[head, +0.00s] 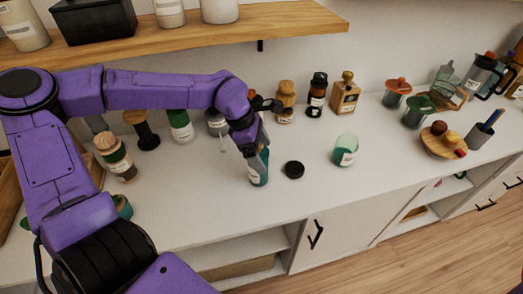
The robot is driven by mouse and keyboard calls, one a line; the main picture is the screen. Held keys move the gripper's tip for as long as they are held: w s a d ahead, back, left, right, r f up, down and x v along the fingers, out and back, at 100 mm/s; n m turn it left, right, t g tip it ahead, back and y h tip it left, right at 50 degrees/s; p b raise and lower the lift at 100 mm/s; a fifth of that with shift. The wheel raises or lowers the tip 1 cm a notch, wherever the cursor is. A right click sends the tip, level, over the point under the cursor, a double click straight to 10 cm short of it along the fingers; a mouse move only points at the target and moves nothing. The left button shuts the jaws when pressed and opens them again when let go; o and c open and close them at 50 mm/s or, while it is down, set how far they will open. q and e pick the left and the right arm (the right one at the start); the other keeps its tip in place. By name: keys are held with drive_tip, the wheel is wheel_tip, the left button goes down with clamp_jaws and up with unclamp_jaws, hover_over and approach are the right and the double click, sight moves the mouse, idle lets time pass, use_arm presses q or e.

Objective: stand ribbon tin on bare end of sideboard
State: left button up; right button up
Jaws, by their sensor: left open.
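My left gripper (256,150) points down over the white sideboard (205,205), its open fingers at the upper part of a small teal container with a pale label (258,170). The gripper hides the container's top, and I cannot tell whether the fingers touch it. I cannot tell for certain which container is the ribbon tin; this teal one is at the gripper. A low round black piece (294,169) lies just right of it. The sideboard top is bare in front of these and toward the right front. My right gripper is not in view.
A green glass jar (345,150) stands to the right. Bottles, including an amber square one (346,95), line the wall. A banded jar (116,160) stands at left. A wooden board (443,143) and grey cup (479,136) are at right. A wooden shelf (290,22) overhangs the back.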

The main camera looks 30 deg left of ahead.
use_arm(q)
drive_tip(key=p+v, duration=0.1)
drive_tip(key=v, duration=1.1)
drive_tip(key=shift+r+p, duration=0.15)
drive_tip(key=shift+p, duration=0.25)
